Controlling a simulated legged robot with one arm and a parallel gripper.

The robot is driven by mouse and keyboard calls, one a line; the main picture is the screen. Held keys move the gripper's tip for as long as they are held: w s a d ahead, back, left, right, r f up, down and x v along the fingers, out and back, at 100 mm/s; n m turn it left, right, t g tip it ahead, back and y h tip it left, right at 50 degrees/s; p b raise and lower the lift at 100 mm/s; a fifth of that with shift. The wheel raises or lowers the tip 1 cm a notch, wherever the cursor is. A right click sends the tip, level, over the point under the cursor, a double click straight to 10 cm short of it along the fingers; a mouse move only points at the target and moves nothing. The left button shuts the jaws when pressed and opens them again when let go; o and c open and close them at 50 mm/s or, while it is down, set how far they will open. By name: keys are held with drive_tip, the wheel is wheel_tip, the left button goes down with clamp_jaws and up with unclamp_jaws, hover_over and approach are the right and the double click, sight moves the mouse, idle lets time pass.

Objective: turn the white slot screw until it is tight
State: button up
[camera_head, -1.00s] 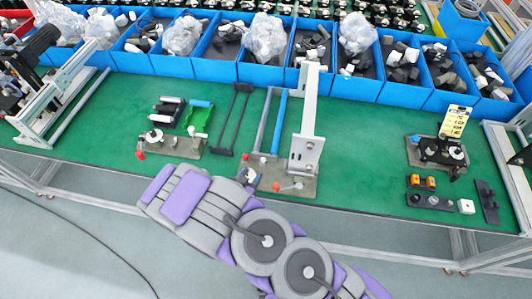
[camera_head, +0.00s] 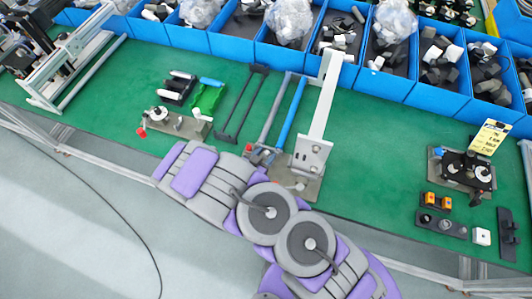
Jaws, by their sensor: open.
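I cannot make out a white slot screw for certain. Small white round parts show on the left fixture (camera_head: 180,125) and on the dark right fixture (camera_head: 464,170), but their slots are too small to see. The middle fixture (camera_head: 306,160) has a tall pale upright plate, and its lower left is partly behind my purple and grey arm. My arm lies across the front edge of the bench, close to the middle fixture. My gripper's fingers are not in view.
The green bench top (camera_head: 385,150) is clear between the middle and right fixtures. Blue bins (camera_head: 385,81) of parts line the back. A white cube (camera_head: 481,236), orange buttons (camera_head: 437,201) and a dark block (camera_head: 507,233) sit at the right. A frame (camera_head: 75,60) stands at the left.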

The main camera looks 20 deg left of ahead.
drive_tip(key=shift+a+f, duration=0.1)
drive_tip(key=shift+a, duration=0.35)
drive_tip(key=c, duration=0.4)
drive_tip(key=shift+d, duration=0.25)
clamp_jaws()
drive_tip(key=shift+a+m+h+p, duration=0.15)
drive_tip(key=shift+m+h+p, duration=0.15)
drive_tip(key=shift+p, duration=0.25)
drive_tip(key=shift+o, duration=2)
unclamp_jaws()
